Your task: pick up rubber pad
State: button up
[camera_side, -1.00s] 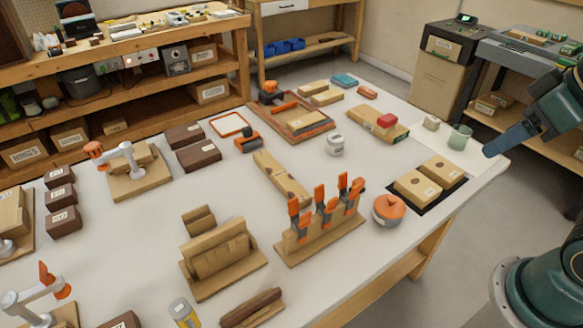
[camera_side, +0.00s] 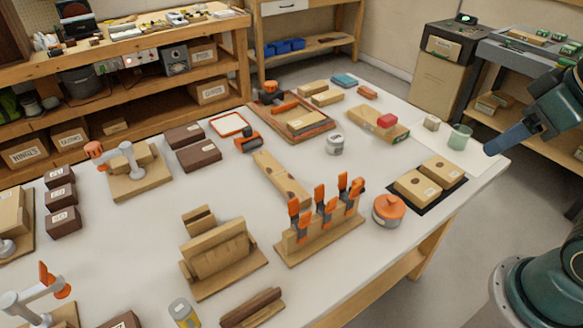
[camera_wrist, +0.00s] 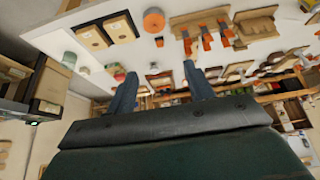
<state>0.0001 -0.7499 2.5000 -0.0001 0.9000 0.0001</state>
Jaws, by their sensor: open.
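I cannot tell for certain which item is the rubber pad. One candidate is the thin black mat (camera_side: 456,187) near the table's right edge, lying flat under two tan boxes with dark round spots. Another is a flat teal block (camera_side: 344,80) at the table's far end. The black mat also shows at the upper left of the wrist view (camera_wrist: 122,38), mostly covered by the boxes. My gripper (camera_side: 489,151) is at the right of the side view, apart from both. In the wrist view its two blue-grey fingers (camera_wrist: 159,69) stand apart with nothing held between them.
A round orange-topped container (camera_side: 389,211) and a wooden stand with orange clamps (camera_side: 320,233) are left of the mat. A translucent green cup (camera_side: 460,138) stands near the table's right corner. The white table (camera_side: 375,166) has clear room around its middle.

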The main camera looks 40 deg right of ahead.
jog(key=n+g+y, duration=0.3)
jog(key=n+g, duration=0.2)
jog(key=n, duration=0.9)
send_over(360, 179)
jog(key=s+d, duration=0.2)
jog(key=s, duration=0.2)
notch_tip(360, 179, down, 11)
jog(key=shift+w+a+f+n+g+y, duration=0.2)
jog(key=shift+w+f+n, duration=0.45)
jog(key=shift+f, duration=2.2)
jog(key=shift+w+f+n+y, duration=0.25)
jog(key=shift+w+f+n, duration=0.45)
jog(key=shift+f, duration=2.15)
jog(key=shift+w+a+f+n+g+y, duration=0.2)
jog(key=shift+w+f+n, duration=0.45)
jog(key=shift+f, duration=2.2)
jog(key=shift+d+f, duration=0.1)
